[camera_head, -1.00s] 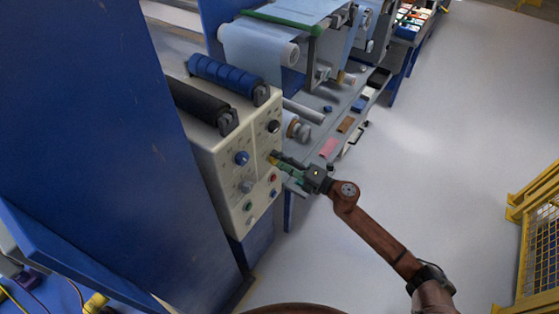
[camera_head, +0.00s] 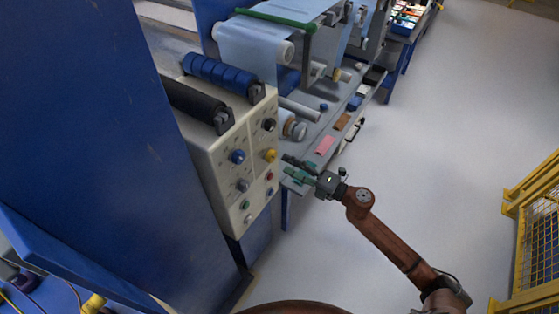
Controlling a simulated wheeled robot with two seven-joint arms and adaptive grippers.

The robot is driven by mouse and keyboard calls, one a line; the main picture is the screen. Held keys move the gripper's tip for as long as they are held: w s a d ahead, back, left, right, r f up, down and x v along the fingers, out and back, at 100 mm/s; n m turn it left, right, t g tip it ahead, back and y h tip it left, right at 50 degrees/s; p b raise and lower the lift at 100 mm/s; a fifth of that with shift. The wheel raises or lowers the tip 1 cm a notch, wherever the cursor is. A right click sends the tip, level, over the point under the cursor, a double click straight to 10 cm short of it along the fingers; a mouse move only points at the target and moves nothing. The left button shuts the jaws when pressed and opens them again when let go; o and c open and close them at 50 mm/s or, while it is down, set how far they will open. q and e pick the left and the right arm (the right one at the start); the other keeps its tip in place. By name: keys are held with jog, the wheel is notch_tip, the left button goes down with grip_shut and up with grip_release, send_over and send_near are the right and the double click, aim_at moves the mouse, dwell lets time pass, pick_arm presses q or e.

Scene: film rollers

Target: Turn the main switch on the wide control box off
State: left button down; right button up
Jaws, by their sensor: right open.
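The wide control box (camera_head: 222,172) is cream-white and stands left of centre, with its front panel facing right. The panel carries a yellow knob (camera_head: 269,155), a black knob (camera_head: 268,125), a blue knob (camera_head: 237,156), a grey knob (camera_head: 242,185) and several small red, green and blue buttons. No label is legible, so which control is the main switch cannot be read; the yellow knob stands out most. My right gripper (camera_head: 287,165) is open and empty, its green-padded fingers just right of the yellow knob and apart from it. My left gripper is not in view.
A black roller (camera_head: 195,101) and a blue roller (camera_head: 222,75) lie on top of the box. A blue machine wall (camera_head: 110,140) fills the left. A grey shelf (camera_head: 310,160) with small items runs behind the gripper. Yellow fencing (camera_head: 535,230) stands at right; floor between is clear.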

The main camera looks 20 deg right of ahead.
jog(key=v, duration=0.6)
dwell(0.3)
